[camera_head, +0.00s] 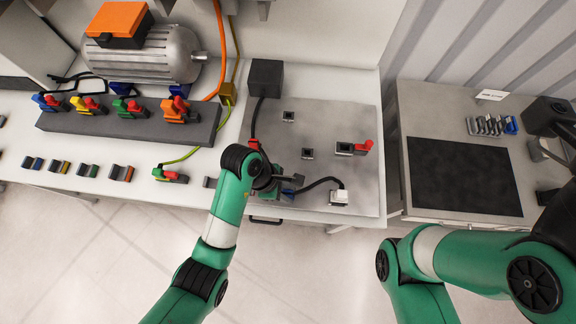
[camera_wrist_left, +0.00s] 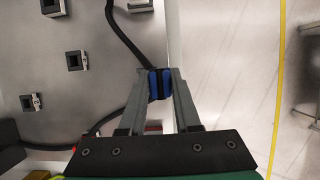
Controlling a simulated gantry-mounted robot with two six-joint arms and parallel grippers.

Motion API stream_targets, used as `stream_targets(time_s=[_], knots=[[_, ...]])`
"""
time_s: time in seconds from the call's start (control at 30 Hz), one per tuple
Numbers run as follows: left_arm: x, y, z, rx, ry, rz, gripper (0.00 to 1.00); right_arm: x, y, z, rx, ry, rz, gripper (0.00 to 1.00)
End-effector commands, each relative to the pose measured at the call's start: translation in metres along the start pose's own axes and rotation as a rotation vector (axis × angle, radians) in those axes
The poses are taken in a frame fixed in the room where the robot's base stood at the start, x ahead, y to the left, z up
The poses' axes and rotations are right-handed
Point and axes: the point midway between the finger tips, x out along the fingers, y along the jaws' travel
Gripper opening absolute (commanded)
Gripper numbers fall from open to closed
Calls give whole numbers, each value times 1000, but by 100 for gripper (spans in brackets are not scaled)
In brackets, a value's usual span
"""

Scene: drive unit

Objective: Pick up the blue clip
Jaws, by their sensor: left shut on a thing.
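The blue clip (camera_wrist_left: 159,84) is between the two fingertips of my left gripper (camera_wrist_left: 160,88) in the left wrist view. The fingers are shut on its sides. In the head view, my left gripper (camera_head: 290,184) is over the front part of the grey metal plate (camera_head: 315,122), left of a white connector (camera_head: 339,196). A black cable runs right by the clip; I cannot tell whether they touch. My right arm shows at the lower right, but its gripper is not in view.
A dark grey block (camera_head: 130,120) carries several coloured clips, with small connectors (camera_head: 90,171) in front of it. A motor (camera_head: 145,55) stands behind. Three sockets, one with a red part (camera_head: 363,147), are on the plate. A black mat (camera_head: 463,177) lies clear on the right table.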

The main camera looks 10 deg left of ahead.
Motion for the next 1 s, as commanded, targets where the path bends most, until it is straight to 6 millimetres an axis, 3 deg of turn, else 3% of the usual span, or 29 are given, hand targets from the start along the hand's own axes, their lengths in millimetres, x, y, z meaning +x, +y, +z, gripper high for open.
stream_targets(time_s=[0.03,0.1,0.17,0.3,0.43,0.63,1.0], knots=[[-18,-11,9,5,-1,4,0,9,0,-9,0,0,0,66],[-32,-27,15,3,1,2,0,14,0,-13,0,0,0,66],[-35,-45,17,2,1,-2,0,15,0,-14,0,0,0,66],[-55,-82,28,1,2,-4,0,41,0,-38,0,1,0,66],[-59,-102,30,0,1,-2,0,48,0,-44,0,1,0,66],[-59,-112,32,0,1,0,0,50,0,-46,0,0,0,66],[-59,-107,31,-2,0,1,0,50,0,-46,0,0,0,66]])
